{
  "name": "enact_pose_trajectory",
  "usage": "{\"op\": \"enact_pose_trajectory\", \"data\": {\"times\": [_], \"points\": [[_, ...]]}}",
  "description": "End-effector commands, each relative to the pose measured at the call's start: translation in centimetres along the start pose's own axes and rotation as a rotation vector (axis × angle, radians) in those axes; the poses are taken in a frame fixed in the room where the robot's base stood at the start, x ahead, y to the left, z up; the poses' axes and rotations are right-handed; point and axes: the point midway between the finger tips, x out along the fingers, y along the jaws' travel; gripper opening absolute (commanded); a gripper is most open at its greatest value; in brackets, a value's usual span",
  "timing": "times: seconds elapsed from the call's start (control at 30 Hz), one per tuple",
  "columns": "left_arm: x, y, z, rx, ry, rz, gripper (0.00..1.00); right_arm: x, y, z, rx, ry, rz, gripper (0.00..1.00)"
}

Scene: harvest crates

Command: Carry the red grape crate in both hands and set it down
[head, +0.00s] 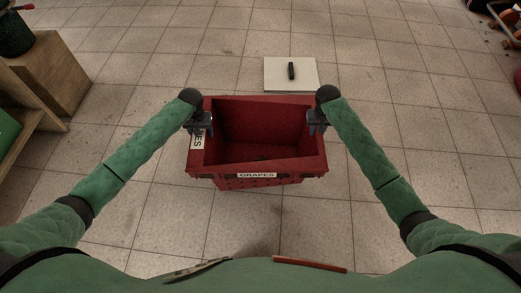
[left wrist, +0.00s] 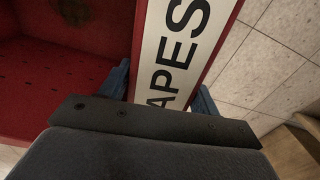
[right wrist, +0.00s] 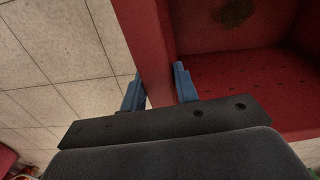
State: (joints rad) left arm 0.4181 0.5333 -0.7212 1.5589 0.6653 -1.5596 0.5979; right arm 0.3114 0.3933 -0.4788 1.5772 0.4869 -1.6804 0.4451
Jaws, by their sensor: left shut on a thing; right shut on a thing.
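The red grape crate (head: 257,175) is held between my two arms in the head view, in front of my body. It looks roughly level, and its inside looks empty. A white "GRAPES" label shows on its near side and another on its left side. My left gripper (head: 197,126) is shut on the crate's left wall; in the left wrist view its blue fingers straddle the wall beside the label (left wrist: 178,45). My right gripper (head: 317,126) is shut on the right wall; in the right wrist view its fingers (right wrist: 158,88) sit on either side of it. The crate's underside is hidden.
A wooden shelf unit (head: 50,75) stands at left. A crate with colourful contents (head: 507,14) is at the far right corner. Floor between is clear.

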Motion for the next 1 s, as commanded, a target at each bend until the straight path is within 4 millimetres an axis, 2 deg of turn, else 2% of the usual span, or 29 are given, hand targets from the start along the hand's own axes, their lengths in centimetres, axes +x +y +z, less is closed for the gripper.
{"op": "enact_pose_trajectory", "data": {"times": [0.03,0.2,1.0], "points": [[-0.72,-0.04,-0.03,0.000,0.001,-0.001,0.16,-0.78,0.01,-0.07,0.000,0.002,0.001,0.00],[-1.21,-0.04,-0.02,0.000,0.000,-0.002,0.16,-1.28,0.02,-0.07,0.000,0.002,0.001,0.00],[-1.29,-0.06,-0.02,0.000,0.000,-0.002,0.16,-1.37,0.03,-0.08,0.000,0.002,0.001,0.00]]}}
